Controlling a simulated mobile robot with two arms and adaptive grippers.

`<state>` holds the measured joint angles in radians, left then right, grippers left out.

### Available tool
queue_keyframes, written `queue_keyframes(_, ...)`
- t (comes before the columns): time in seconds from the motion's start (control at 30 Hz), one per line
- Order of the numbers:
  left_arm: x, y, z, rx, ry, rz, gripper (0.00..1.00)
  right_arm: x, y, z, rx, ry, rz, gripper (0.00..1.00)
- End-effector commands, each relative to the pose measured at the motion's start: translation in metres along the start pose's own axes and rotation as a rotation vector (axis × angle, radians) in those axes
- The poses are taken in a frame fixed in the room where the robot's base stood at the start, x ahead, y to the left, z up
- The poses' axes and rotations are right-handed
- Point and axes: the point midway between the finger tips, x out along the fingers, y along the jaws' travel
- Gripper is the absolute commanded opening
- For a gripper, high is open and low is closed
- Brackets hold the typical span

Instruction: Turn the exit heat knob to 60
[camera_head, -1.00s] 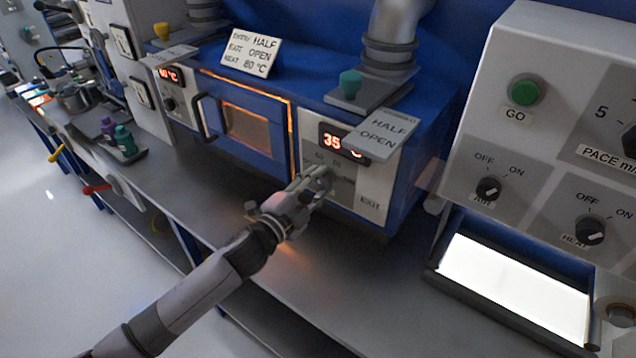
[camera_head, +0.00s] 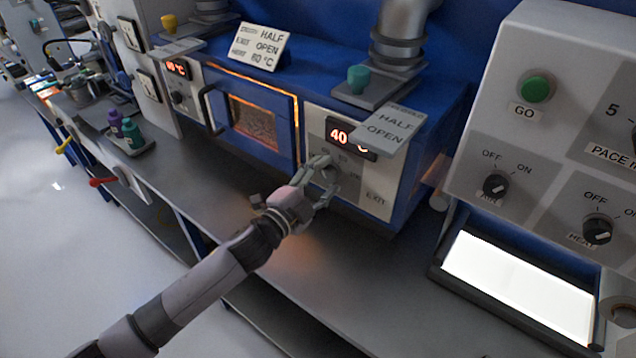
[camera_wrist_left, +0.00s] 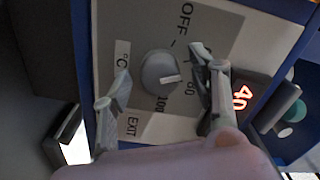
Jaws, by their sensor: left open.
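The exit heat knob (camera_wrist_left: 160,71) is a round grey dial on the grey panel (camera_wrist_left: 200,20) marked EXIT, in the left wrist view. Its white pointer mark points towards the area between the 60 and 100 marks in that picture. My left gripper (camera_head: 325,178) is in front of the panel. In the left wrist view its two fingers (camera_wrist_left: 160,88) are open on either side of the knob, apart from it. My right gripper is not in view.
The HALF OPEN card (camera_head: 392,128) sticks out above the panel. A sign (camera_head: 259,47) stands on the blue oven (camera_head: 300,85) and reads HALF, OPEN, 60 or 80 °C. A control box (camera_head: 545,130) stands at right. The grey bench is clear below the oven.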

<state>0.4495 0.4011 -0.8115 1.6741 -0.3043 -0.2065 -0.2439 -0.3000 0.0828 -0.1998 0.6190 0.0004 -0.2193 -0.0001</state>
Motion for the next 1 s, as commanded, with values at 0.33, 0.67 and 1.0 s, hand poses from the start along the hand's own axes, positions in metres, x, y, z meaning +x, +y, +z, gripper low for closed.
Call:
queue_keyframes(0.33, -0.058, 0.002, 0.002, 0.000, -0.003, 0.004, 0.54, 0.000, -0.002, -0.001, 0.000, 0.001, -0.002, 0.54)
queue_keyframes(0.67, -0.112, 0.001, 0.001, -0.002, -0.001, 0.002, 0.54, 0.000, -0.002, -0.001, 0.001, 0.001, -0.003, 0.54)
queue_keyframes(1.0, -0.119, 0.001, 0.000, 0.000, -0.001, 0.001, 0.54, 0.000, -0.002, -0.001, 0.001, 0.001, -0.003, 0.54)
